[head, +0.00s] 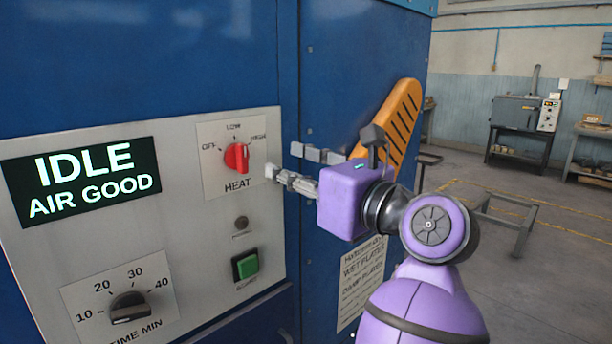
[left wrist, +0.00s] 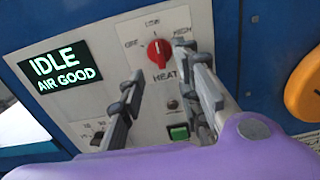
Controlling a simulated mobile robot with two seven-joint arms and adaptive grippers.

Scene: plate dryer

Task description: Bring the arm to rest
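My left gripper (head: 283,160) is open in front of the dryer's control panel (head: 200,215), with its fingertips just right of the red HEAT knob (head: 236,157). In the left wrist view the two fingers (left wrist: 170,83) are apart with nothing between them, and the red knob (left wrist: 159,53) shows beyond and apart from the tips. I cannot surely tell the knob's setting. The display (head: 83,183) reads IDLE, AIR GOOD. My right gripper is not in view.
A green button (head: 245,264) and a black TIME MIN knob (head: 129,307) sit lower on the panel. An orange slotted part (head: 402,112) stands out from the blue cabinet (head: 350,50) behind my gripper. Open floor (head: 565,265) lies to the right, with a metal stand (head: 515,225).

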